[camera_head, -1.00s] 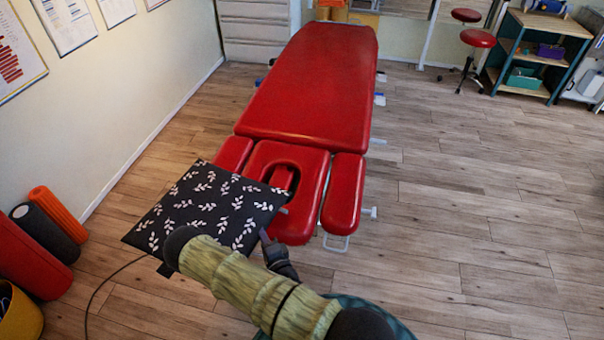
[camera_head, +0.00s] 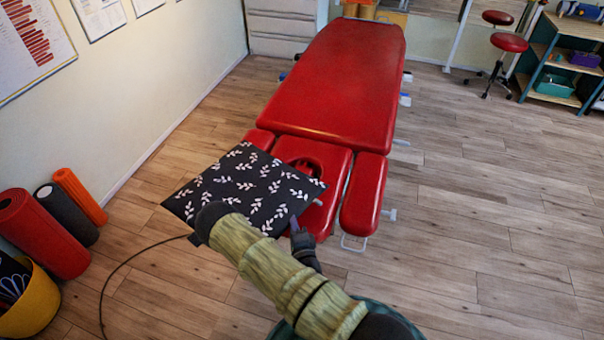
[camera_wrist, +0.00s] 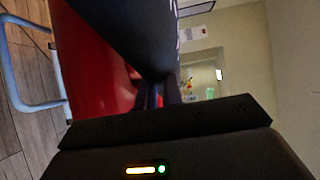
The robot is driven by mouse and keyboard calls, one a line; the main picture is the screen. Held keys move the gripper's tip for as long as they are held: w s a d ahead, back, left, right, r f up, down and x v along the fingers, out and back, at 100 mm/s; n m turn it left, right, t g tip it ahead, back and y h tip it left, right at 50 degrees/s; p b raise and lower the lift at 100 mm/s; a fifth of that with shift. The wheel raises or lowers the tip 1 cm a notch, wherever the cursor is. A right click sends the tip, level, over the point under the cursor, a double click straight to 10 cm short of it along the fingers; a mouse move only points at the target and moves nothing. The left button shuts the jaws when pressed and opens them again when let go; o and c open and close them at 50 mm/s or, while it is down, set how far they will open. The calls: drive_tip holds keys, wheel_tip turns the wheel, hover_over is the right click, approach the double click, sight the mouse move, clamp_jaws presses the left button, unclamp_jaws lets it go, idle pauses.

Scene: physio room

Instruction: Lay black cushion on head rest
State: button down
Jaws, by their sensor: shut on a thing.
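The black cushion (camera_head: 240,188) has a white leaf pattern and is held out flat in front of the red treatment table. My gripper (camera_head: 296,232) is shut on its near right edge; in the wrist view the gripper (camera_wrist: 160,95) pinches the dark cushion (camera_wrist: 125,30). The red head rest (camera_head: 330,170) has an oval face hole. The cushion's right part overlaps the head rest and hides some of its hole and left side. Whether the cushion touches the head rest cannot be told.
The long red table top (camera_head: 335,85) extends behind the head rest, with a red arm pad (camera_head: 363,195) on the right. Foam rollers (camera_head: 45,235) and a yellow bin (camera_head: 28,303) stand at the left wall.

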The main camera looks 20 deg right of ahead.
sight(310, 195)
drive_tip(key=w+d+r+m+h+b, duration=0.1)
drive_tip(key=w+h+b, duration=0.1)
drive_tip(key=w+d+r+m+g+h+b, duration=0.1)
drive_tip(key=w+m+h+b, duration=0.1)
drive_tip(key=w+d+r+m+h+b, duration=0.1)
drive_tip(key=w+h+b, duration=0.1)
drive_tip(key=b, duration=0.1)
drive_tip(key=shift+w+d+r+m+g+h, duration=0.1)
drive_tip(key=shift+w+d+m+g+h, duration=0.05)
drive_tip(key=shift+d+m+g+h, duration=0.2)
drive_tip(key=d+r+m+g+h+b, duration=0.1)
drive_tip(key=b, duration=0.1)
drive_tip(key=w+d+r+m+g+h+b, duration=0.1)
drive_tip(key=m+h+b, duration=0.1)
drive_tip(key=b, duration=0.1)
drive_tip(key=d+r+m+g+h+b, duration=0.1)
drive_tip(key=d+g+h+b, duration=0.1)
drive_tip(key=shift+w+m+h+b, duration=0.25)
drive_tip(key=shift+w+b, duration=0.15)
drive_tip(key=shift+s+d+r+m+g+h+b, duration=0.1)
drive_tip(key=shift+d+r+m+g+h+b, duration=0.2)
drive_tip(key=shift+d+r+g+h+b, duration=0.2)
drive_tip(key=shift+a, duration=0.1)
wheel_tip(310, 195, down, 5)
drive_tip(key=shift+f, duration=0.4)
